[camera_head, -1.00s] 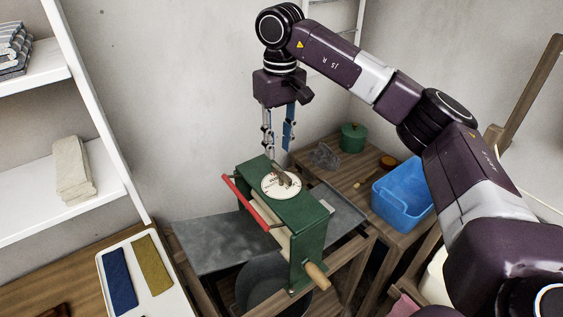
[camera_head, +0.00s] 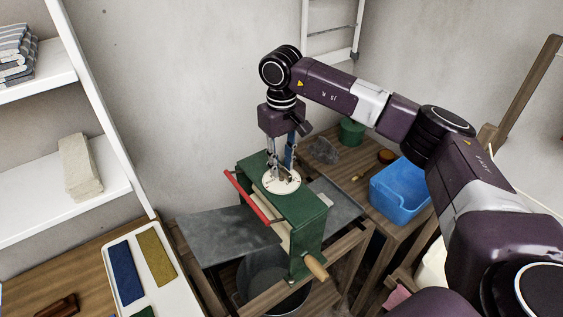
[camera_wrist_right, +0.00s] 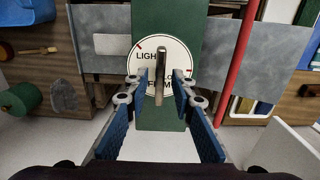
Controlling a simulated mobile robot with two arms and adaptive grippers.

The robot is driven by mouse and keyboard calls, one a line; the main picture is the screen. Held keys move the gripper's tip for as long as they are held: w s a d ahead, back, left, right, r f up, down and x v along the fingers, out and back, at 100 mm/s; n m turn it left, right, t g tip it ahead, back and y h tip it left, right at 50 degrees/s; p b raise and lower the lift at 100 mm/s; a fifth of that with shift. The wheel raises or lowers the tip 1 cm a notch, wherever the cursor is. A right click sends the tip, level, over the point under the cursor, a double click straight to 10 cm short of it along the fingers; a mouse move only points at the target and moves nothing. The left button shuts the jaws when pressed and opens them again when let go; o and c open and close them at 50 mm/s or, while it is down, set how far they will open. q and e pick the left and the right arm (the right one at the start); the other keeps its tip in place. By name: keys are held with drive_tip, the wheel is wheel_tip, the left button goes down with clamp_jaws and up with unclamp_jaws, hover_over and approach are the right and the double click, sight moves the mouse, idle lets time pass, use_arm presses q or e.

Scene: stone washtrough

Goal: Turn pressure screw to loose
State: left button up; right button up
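The pressure screw (camera_wrist_right: 160,72) is a dark metal bar handle at the centre of a white round dial on top of the green mangle (camera_head: 310,212). The dial (camera_head: 291,184) carries red marks; in the wrist view I read "LIGHT" on its left, and its other lettering is partly hidden. My right gripper (camera_head: 282,172) points down over the dial. In the wrist view its two blue-padded fingers (camera_wrist_right: 161,92) stand on either side of the bar, apart from it, with a small gap on each side. My left gripper is not in view.
A red bar (camera_head: 247,197) runs along the mangle's left side, and a wooden crank grip (camera_head: 316,267) sticks out in front. A blue tub (camera_head: 402,205) and a green pot (camera_head: 352,131) stand on the table at right. A white tray (camera_head: 186,292) with cloths lies at lower left.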

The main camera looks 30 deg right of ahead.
clamp_jaws()
